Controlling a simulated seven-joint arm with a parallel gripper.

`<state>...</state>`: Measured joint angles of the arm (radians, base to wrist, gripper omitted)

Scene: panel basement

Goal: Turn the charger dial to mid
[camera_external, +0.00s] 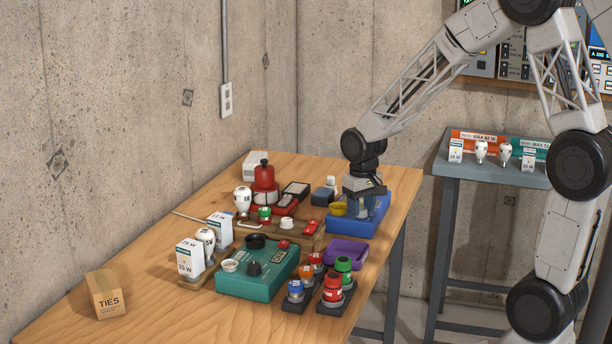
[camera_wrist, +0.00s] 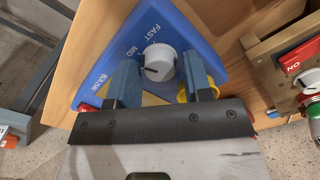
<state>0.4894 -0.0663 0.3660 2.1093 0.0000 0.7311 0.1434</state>
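The charger is a blue box (camera_wrist: 185,27) in the wrist view, with a round white dial (camera_wrist: 160,57) on its face. The labels FAST and MID are readable beside the dial; a third label at lower left is hard to read. A dark mark on the dial's left side lies near MID, but I cannot tell its exact setting. My gripper (camera_wrist: 162,82) is open, its two blue-grey fingers on either side of the dial; contact is unclear. In the external view my gripper (camera_external: 364,207) points down over the blue charger (camera_external: 371,220) and hides the dial.
A yellow round part (camera_external: 338,209) sits at the charger's left side. A teal box (camera_external: 247,284) with knobs, a purple tray (camera_external: 346,252) and several coloured buttons stand nearby. Red and wooden items crowd the left. The table's right edge is close to the charger.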

